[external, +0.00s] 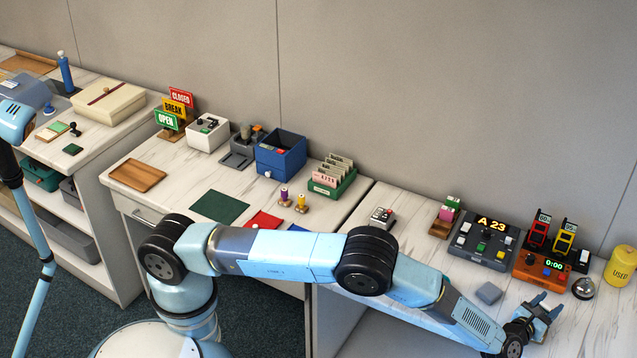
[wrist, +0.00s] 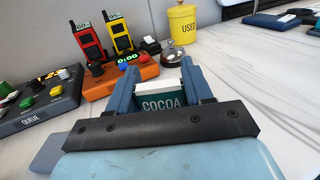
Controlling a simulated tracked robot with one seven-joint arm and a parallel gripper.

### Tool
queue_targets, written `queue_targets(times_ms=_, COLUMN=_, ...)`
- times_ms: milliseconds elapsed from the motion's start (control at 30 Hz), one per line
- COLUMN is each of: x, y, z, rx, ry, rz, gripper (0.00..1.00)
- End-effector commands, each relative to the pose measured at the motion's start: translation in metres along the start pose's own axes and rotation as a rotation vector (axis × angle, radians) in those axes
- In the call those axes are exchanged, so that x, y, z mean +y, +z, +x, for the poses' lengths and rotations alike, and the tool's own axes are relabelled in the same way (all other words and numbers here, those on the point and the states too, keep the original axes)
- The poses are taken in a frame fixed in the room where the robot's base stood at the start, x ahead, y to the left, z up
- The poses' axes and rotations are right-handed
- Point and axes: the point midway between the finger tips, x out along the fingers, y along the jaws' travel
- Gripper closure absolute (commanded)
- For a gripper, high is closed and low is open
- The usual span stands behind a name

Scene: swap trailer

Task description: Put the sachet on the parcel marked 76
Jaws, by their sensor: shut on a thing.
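The sachet (wrist: 162,105) shows in the wrist view as a small teal packet with a white top, lettered COCOA. It sits between the two blue fingers of my gripper (wrist: 160,88), which is shut on it. In the external view my gripper (external: 541,312) is low over the right-hand counter, in front of the bell; I cannot make out the sachet there. A cream box tied with a dark band (external: 108,100) lies on the far left counter and looks like a parcel. No 76 can be read on it or elsewhere.
An orange console with radios (external: 541,266), a queue panel (external: 482,240), a bell (external: 583,287) and a yellow USED canister (external: 620,266) stand near my gripper. A grey block (external: 488,293) lies to its left. The middle counter holds a blue box (external: 281,155) and a wooden tray (external: 137,176).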

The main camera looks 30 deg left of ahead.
Motion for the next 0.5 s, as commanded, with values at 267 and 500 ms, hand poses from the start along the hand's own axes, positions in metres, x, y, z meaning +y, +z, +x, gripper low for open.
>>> queue_targets(times_ms=267, x=0.0, y=-0.0017, z=-0.0001, rx=0.0, ry=0.0, rz=0.0, gripper=0.43)
queue_targets(times_ms=500, x=0.0, y=-0.0017, z=-0.0001, rx=0.0, ry=0.0, rz=0.0, gripper=0.24)
